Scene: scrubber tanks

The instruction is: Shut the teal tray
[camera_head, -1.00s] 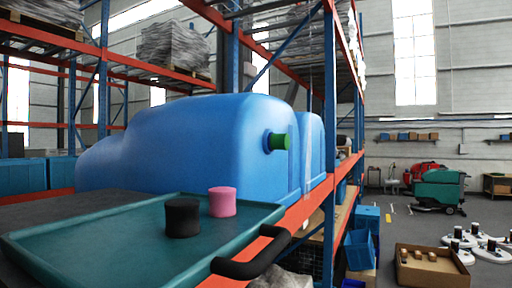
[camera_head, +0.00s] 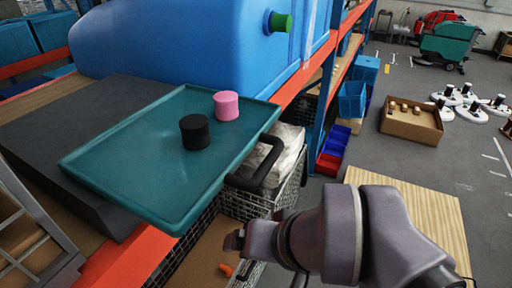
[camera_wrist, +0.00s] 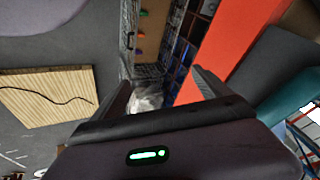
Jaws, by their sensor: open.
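The teal tray (camera_head: 140,165) juts out of a dark grey housing (camera_head: 75,130) on the shelf, so it stands open. A black cylinder (camera_head: 195,132) and a pink cylinder (camera_head: 227,105) stand upright on it. Its black bar handle (camera_head: 262,170) sits on the front edge at the right. My gripper (camera_head: 236,240) is below and in front of the handle, apart from it. In the wrist view my gripper (camera_wrist: 163,85) has its two fingers spread with nothing held between them. A teal surface (camera_wrist: 285,100), likely the tray, shows at the right edge there.
A big blue tank (camera_head: 180,45) with a green cap (camera_head: 281,22) stands behind the tray. An orange shelf beam (camera_head: 130,262) and a wire basket (camera_head: 250,200) lie under the tray. A wooden board (camera_head: 430,215) is at the right.

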